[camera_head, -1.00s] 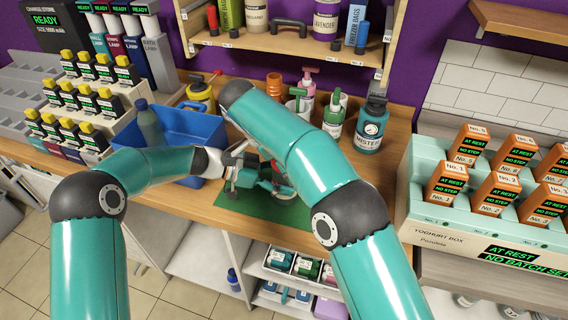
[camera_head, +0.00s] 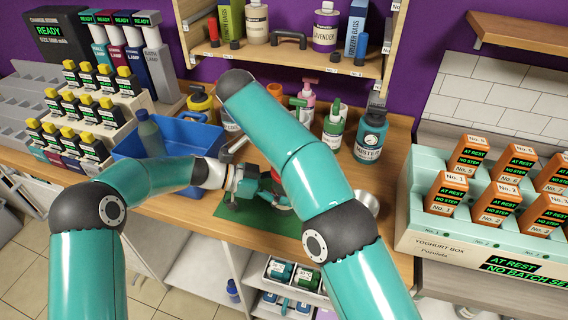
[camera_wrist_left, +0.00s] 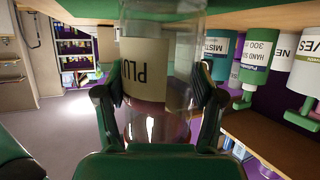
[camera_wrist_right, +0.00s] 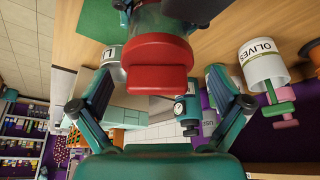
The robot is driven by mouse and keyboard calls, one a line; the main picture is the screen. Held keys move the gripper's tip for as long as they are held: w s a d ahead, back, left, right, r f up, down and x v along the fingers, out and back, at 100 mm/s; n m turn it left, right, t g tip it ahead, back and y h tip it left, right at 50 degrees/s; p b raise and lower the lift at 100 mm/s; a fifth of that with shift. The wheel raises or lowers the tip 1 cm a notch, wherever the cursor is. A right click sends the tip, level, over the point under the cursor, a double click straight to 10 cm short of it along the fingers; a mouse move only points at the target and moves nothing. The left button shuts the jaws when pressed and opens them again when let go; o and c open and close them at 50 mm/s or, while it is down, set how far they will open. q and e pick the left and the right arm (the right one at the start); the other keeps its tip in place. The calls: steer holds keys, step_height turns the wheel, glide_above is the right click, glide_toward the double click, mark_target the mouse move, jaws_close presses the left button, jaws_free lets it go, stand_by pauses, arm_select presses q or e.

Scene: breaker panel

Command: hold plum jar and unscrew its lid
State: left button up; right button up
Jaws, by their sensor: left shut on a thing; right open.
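The plum jar is clear with a cream label reading "PLU" (camera_wrist_left: 146,68) in the left wrist view. My left gripper (camera_wrist_left: 158,92) is shut on its sides, one finger on each side. In the right wrist view the clear jar body (camera_wrist_right: 155,18) is at the top, and its red lid (camera_wrist_right: 160,52) with a raised bar faces the camera. My right gripper (camera_wrist_right: 160,70) is open, with its fingers apart on either side of the lid; I see gaps between fingers and lid. In the head view my left gripper (camera_head: 240,180) is above the green mat, and my right arm hides most of the jar.
The green mat (camera_head: 236,216) lies on the wooden counter. A blue crate (camera_head: 190,135) stands to the left. Behind are a green-topped bottle (camera_head: 333,128) and a teal bottle (camera_head: 370,138). A metal dish (camera_head: 367,203) sits right of my right arm. The yoghurt box (camera_head: 440,235) stands further right.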

steer(key=shift+f, duration=0.2)
steer(key=shift+f, duration=1.85)
steer(key=c, duration=1.2)
steer(key=o, duration=1.2)
steer(key=shift+r, duration=2.05)
steer(key=shift+f, duration=0.1)
